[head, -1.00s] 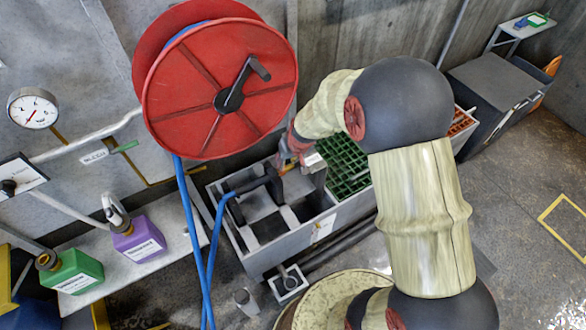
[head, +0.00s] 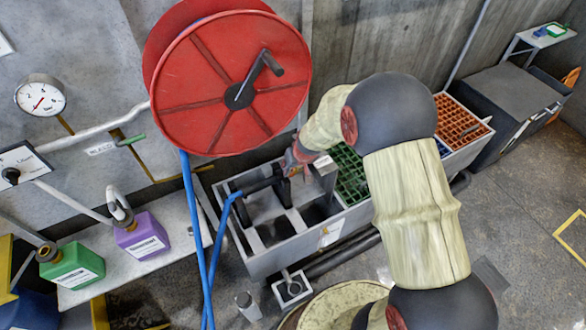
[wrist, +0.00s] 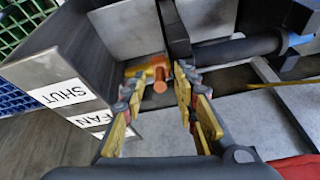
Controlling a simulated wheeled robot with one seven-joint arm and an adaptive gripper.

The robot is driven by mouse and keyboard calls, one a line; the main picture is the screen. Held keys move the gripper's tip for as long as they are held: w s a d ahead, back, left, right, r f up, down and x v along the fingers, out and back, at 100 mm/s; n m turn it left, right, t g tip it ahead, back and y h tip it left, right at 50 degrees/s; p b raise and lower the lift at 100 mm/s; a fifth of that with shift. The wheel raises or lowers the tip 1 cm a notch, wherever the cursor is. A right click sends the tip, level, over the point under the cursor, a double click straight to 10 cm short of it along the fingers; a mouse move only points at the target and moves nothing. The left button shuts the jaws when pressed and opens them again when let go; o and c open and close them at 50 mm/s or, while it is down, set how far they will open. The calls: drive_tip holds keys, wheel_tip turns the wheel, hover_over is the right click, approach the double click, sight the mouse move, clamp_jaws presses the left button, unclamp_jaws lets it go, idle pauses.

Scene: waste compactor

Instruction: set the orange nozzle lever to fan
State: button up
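The orange nozzle lever (wrist: 157,74) shows in the wrist view, with a round orange knob end facing me, beside a black nozzle pipe (wrist: 240,47). A grey box side (wrist: 40,72) left of it carries white labels reading SHUT (wrist: 63,92) and FAN (wrist: 102,121). My gripper (wrist: 158,88) is open, with yellow-padded fingers apart on either side of the lever's knob; I cannot tell whether they touch it. In the head view my gripper (head: 293,160) is small over the grey trough, and the lever cannot be made out there.
A red hose reel (head: 205,115) with a blue hose (head: 192,215) hangs above the grey trough (head: 262,263). Green (head: 350,175) and orange (head: 458,120) crates sit to the right. Purple (head: 143,238) and green (head: 75,270) jugs stand on a shelf at left.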

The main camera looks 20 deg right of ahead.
drive_tip(key=shift+c, duration=0.6)
clamp_jaws()
